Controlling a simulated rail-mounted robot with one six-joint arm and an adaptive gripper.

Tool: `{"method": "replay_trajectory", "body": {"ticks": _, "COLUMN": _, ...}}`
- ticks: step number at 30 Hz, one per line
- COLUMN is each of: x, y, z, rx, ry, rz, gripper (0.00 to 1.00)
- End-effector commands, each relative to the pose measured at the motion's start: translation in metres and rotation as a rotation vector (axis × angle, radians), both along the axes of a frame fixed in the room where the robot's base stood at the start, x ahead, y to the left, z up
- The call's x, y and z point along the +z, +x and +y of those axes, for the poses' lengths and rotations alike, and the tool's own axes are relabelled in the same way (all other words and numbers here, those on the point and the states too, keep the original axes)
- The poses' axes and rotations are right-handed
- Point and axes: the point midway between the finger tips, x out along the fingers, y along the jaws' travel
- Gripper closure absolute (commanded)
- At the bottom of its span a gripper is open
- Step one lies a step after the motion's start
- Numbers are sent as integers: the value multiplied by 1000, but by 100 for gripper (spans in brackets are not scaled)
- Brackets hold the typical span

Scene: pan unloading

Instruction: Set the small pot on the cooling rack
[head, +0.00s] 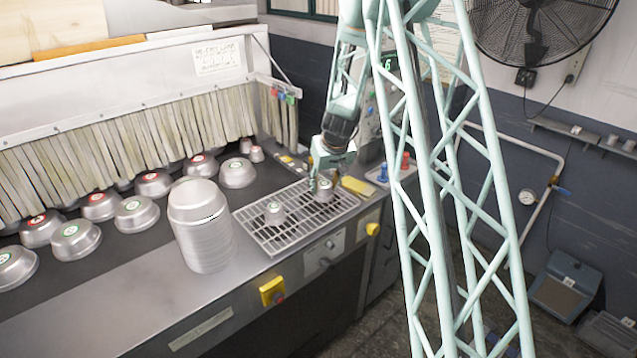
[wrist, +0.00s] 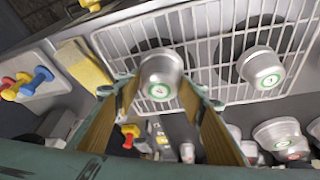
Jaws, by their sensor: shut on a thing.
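My gripper (head: 317,180) is shut on a small silver pot (head: 324,190) with a green-ringed label. In the wrist view the pot (wrist: 161,75) sits between the two wooden-looking fingers of my gripper (wrist: 160,90). The pot is at the right part of the wire cooling rack (head: 297,239); I cannot tell whether it touches the wires. A second small pot (head: 275,213) with a green label stands on the left part of the rack, apart from the held one. It also shows in the wrist view (wrist: 262,67).
A tall stack of metal bowls (head: 203,235) stands left of the rack. Several upturned pots (head: 137,215) lie on the dark belt before a strip curtain (head: 120,140). A yellow sponge (head: 357,186) and coloured pegs (head: 383,171) are right of the rack.

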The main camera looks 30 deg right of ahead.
Motion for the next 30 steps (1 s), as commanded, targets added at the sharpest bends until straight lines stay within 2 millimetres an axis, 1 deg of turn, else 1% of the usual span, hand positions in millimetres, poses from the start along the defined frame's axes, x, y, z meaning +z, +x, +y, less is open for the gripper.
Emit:
{"method": "replay_trajectory", "body": {"ticks": 12, "x": -2, "y": 45, "z": -4, "rx": 0, "ry": 0, "rz": -1, "gripper": 73}}
{"method": "replay_trajectory", "body": {"ticks": 15, "x": -4, "y": 52, "z": -5, "rx": 1, "ry": -1, "rz": -1, "gripper": 73}}
{"method": "replay_trajectory", "body": {"ticks": 21, "x": -5, "y": 58, "z": -5, "rx": 0, "ry": 0, "rz": 0, "gripper": 73}}
{"method": "replay_trajectory", "body": {"ticks": 30, "x": -6, "y": 57, "z": -5, "rx": 0, "ry": 0, "rz": 0, "gripper": 73}}
